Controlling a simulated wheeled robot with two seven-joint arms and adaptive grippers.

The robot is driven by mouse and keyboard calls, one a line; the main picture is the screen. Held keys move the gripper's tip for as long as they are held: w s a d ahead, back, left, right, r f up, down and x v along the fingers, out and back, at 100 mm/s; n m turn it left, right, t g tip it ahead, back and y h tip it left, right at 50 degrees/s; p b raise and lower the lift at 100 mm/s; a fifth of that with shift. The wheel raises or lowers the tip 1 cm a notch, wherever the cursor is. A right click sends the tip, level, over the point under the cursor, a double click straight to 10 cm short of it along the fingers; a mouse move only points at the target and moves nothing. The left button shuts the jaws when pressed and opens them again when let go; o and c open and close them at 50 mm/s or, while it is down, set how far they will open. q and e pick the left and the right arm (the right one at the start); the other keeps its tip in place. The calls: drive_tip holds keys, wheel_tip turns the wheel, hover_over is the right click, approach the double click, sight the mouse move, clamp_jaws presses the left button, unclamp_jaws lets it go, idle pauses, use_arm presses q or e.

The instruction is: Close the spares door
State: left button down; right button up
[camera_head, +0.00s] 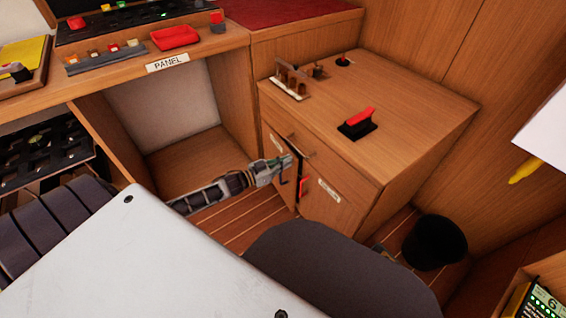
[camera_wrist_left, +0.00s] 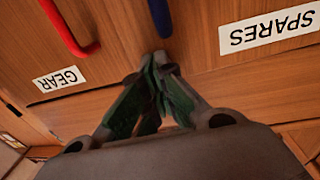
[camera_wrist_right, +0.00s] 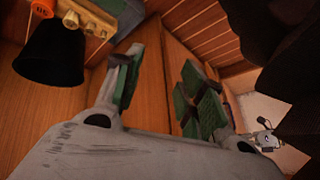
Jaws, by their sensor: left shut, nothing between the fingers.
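The wooden cabinet has two front doors. The spares door (camera_wrist_left: 235,75), with its white SPARES label (camera_wrist_left: 270,28) and blue handle (camera_wrist_left: 160,17), is on the right in the inverted left wrist view; in the head view my left arm partly covers it. My left gripper (camera_head: 288,165) is shut and empty, its tips at the door front close to the blue handle. I cannot tell whether they touch, or whether the door is fully flush. The gear door (camera_head: 338,207) beside it has a red handle (camera_head: 304,187). My right gripper (camera_wrist_right: 160,95) is open and empty.
The cabinet top (camera_head: 410,105) carries a red-and-black switch (camera_head: 358,122) and a small rack with pegs (camera_head: 290,82). A black bin (camera_head: 434,242) stands on the floor at right. An open cubby (camera_head: 165,115) lies left of the cabinet, under the PANEL label (camera_head: 167,63).

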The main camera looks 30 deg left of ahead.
use_arm(q)
drive_tip(key=shift+w+d+y+p, duration=0.3)
drive_tip(key=shift+w+d+p, duration=0.1)
drive_tip(key=shift+w, duration=0.1)
use_arm(e)
drive_tip(key=r, duration=0.2)
drive_tip(key=shift+w+d+r, duration=0.1)
drive_tip(key=shift+w+r, duration=0.1)
drive_tip(key=shift+r, duration=0.1)
drive_tip(key=shift+s, duration=0.1)
